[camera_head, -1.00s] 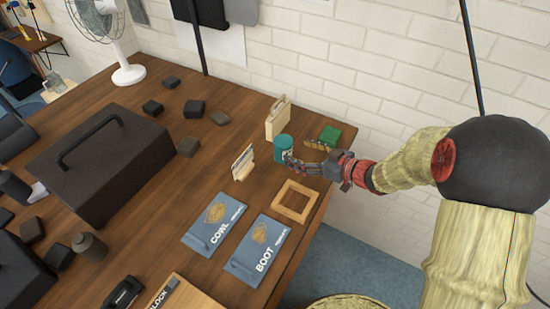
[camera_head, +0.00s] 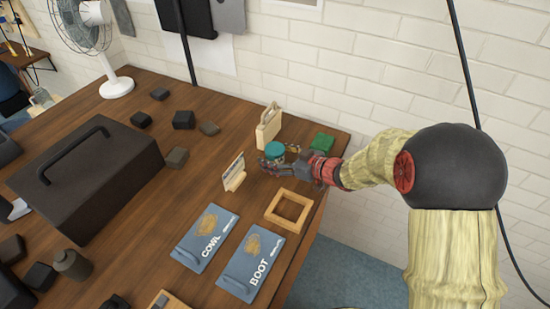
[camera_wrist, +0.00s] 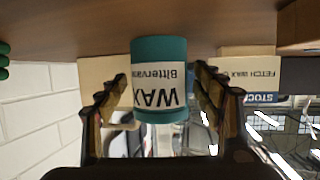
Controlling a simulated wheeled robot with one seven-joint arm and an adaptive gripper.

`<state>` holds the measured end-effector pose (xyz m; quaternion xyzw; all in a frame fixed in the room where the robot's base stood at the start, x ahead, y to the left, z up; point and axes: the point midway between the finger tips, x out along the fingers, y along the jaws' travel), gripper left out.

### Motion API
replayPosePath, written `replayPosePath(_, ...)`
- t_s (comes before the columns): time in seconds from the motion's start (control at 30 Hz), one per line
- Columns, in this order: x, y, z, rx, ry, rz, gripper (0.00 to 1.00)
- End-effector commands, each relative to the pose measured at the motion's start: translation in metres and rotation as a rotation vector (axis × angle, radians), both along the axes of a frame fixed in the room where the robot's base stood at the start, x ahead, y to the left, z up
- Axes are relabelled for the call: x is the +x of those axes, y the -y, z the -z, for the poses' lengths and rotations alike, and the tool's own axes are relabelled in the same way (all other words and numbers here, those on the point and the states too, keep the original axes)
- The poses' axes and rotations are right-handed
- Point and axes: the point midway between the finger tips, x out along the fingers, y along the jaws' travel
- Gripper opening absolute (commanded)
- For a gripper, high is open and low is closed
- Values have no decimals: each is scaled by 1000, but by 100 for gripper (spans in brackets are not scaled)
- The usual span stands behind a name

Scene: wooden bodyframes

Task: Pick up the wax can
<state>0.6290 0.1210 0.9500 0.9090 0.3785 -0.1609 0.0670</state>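The wax can (camera_head: 275,150) is a teal cylinder standing upright on the wooden table near its back right edge. In the wrist view the can (camera_wrist: 159,50) appears upside down, with a white label reading "WAX". My gripper (camera_head: 272,162) is at the can, with its fingers low around it. In the wrist view the gripper (camera_wrist: 163,78) has one finger on each side of the can, with a narrow gap showing at each side. The fingers are open and do not appear to press on the can. The can's far side is hidden.
A cream box-like holder (camera_head: 268,127) stands just behind the can. A small card stand (camera_head: 234,174) is to its left, and a green block (camera_head: 323,141) to its right. A wooden square frame (camera_head: 289,209) lies in front. A white brick wall (camera_head: 390,70) rises behind.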

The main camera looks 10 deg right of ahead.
Motion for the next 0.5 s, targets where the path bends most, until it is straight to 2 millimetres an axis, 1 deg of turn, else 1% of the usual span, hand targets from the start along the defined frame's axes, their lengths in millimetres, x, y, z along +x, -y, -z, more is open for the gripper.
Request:
replayPosePath(0.07, 0, 0, 0, 0, 0, 0, 61)
replayPosePath(0.5, 0, 0, 0, 0, 0, 0, 36)
